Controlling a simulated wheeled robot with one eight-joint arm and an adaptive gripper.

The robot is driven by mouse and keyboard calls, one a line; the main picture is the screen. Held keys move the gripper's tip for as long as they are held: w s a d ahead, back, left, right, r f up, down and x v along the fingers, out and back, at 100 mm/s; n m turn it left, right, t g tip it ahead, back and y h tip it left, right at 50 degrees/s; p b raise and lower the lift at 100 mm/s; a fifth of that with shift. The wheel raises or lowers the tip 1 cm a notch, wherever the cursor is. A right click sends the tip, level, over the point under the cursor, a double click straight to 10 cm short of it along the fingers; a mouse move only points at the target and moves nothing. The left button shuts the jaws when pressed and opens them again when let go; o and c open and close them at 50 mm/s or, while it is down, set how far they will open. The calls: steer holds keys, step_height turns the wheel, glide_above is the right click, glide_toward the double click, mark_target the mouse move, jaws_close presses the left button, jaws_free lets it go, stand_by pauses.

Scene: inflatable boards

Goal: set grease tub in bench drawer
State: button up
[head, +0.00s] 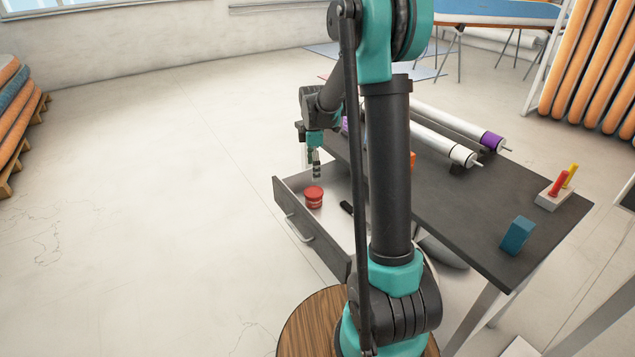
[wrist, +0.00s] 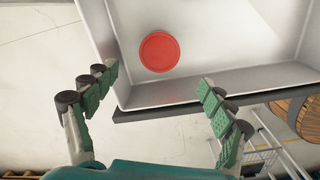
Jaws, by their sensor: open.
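The grease tub, a small red round tub (head: 314,197), stands in the open bench drawer (head: 292,218), near the end by the drawer's handle. In the wrist view its red lid (wrist: 159,52) lies flat on the drawer's pale floor (wrist: 235,35), close to a wall and clear of my fingers. My gripper (head: 314,165) is above the drawer and the tub. In the wrist view my gripper (wrist: 152,98) has its two green-padded fingers spread wide with nothing between them. Part of the drawer is hidden behind my arm in the head view.
A dark object (head: 346,208) lies in the drawer. The dark workbench (head: 450,205) holds pale rolls (head: 425,140), a blue block (head: 517,235) and a holder with red and yellow sticks (head: 555,195). Open floor lies left of the drawer.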

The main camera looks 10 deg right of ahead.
steer(key=s+d+f+m+t, duration=0.1)
steer(key=s+d+m+t, duration=0.1)
steer(key=s+m, duration=0.7)
steer(key=s+d+f+m+t, duration=0.1)
steer(key=s+m, duration=0.8)
steer(key=s, duration=1)
steer(key=shift+s+d+t, duration=0.25)
steer(key=shift+d+t, duration=0.35)
steer(key=shift+d, duration=0.25)
